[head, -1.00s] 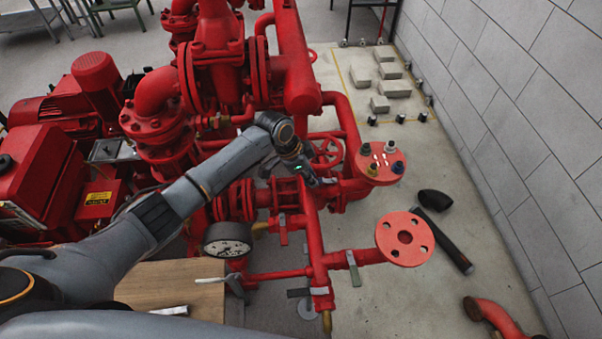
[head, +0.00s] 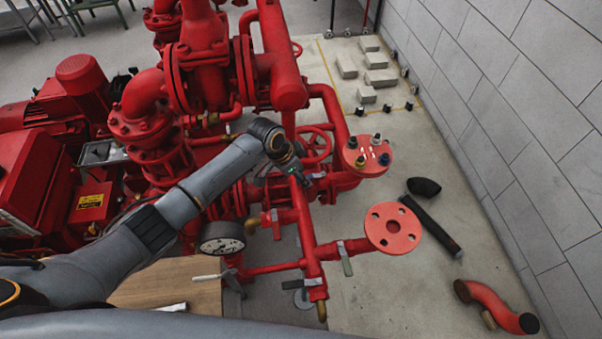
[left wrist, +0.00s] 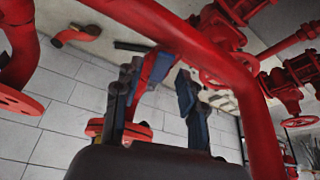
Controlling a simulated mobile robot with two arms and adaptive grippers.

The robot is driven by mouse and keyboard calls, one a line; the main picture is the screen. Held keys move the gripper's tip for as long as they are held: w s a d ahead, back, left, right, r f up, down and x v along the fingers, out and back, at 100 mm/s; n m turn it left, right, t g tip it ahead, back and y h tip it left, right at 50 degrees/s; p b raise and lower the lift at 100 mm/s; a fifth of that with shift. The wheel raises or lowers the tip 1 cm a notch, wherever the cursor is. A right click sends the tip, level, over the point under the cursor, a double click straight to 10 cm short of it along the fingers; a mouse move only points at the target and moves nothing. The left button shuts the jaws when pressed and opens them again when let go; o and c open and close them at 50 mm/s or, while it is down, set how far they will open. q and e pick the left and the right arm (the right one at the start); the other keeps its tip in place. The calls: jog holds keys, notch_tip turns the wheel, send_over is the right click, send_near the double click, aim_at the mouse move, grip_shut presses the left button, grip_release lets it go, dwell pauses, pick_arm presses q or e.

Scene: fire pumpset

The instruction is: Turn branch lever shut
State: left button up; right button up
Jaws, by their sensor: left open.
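The branch pipe ends in a round red flange (head: 393,228). A grey lever (head: 346,264) hangs down from the valve just left of that flange. Other grey levers (head: 276,226) sit on nearby red pipes, and I cannot tell for sure which one the task names. My left gripper (head: 304,180) is above the pipes, beside the red handwheel and clear of the flange-side lever. In the left wrist view its fingers (left wrist: 160,102) are spread and hold nothing. A red flange and pipe show behind them, and no lever is clear there. My right gripper is out of view.
A red handwheel (head: 316,146) and a studded flange (head: 366,156) lie close to my left gripper. A pressure gauge (head: 221,238) and a wooden board (head: 170,282) are at lower left. A black pipe (head: 432,226) and a red bent pipe (head: 496,306) lie on the floor. A block wall closes the right.

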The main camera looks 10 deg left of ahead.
pick_arm(q)
jog(key=shift+r, duration=0.1)
jog(key=v, duration=1.1)
jog(key=shift+s+a+r, duration=0.2)
jog(key=shift+r, duration=0.15)
jog(key=shift+c, duration=0.2)
